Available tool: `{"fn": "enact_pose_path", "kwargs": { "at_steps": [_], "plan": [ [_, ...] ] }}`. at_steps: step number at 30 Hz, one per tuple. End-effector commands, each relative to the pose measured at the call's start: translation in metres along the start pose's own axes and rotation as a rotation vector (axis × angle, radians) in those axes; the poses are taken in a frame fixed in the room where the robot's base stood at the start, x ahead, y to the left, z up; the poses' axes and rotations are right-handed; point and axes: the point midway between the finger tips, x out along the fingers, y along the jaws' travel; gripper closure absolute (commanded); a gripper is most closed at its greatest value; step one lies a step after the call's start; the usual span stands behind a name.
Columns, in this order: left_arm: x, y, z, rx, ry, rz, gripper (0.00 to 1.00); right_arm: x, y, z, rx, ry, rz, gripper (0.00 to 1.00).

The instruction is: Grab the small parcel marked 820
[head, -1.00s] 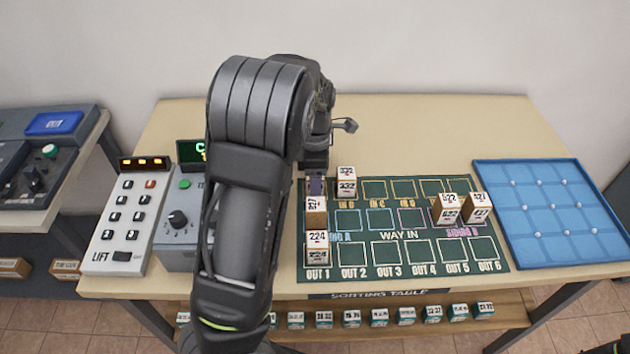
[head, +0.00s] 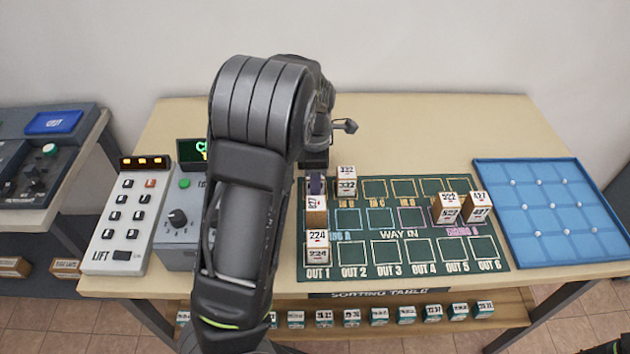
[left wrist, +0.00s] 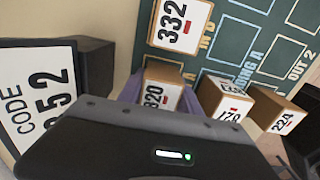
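The small parcel marked 820 (left wrist: 155,96) shows in the left wrist view, a brown box with a white label, partly covered by the gripper body. My left gripper (left wrist: 160,92) has purple fingers on both sides of it, very near its sides; whether they press on it I cannot tell. In the head view my left gripper (head: 316,184) points down at the back left of the green sorting mat (head: 375,222), and parcel 820 is hidden there.
Close by stand parcel 332 (head: 346,181), another parcel (head: 316,212) just in front, and parcel 224 (head: 317,247). More parcels (head: 447,208) stand at the mat's right. A blue tray (head: 550,210) lies right; a lift keypad (head: 128,220) and dial box (head: 178,228) stand left.

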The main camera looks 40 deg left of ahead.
Motion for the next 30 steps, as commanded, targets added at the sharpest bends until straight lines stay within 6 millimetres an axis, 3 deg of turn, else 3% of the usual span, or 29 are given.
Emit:
{"fn": "enact_pose_path", "kwargs": {
  "at_steps": [14, 23, 30],
  "plan": [
    [0.0, 0.0, 0.0, 0.0, 0.0, 0.0, 1.0, 0.0, 0.0, 0.0, 0.0, 0.0, 0.0, 0.64],
    [-0.001, 0.0, 0.0, 0.0, 0.0, 0.001, 1.0, 0.0, 0.0, 0.0, 0.0, 0.0, 0.0, 0.64],
    [-0.027, 0.001, 0.001, 0.002, -0.004, 0.004, 1.0, 0.0, 0.0, 0.0, 0.0, 0.0, 0.0, 0.64]
  ]
}}
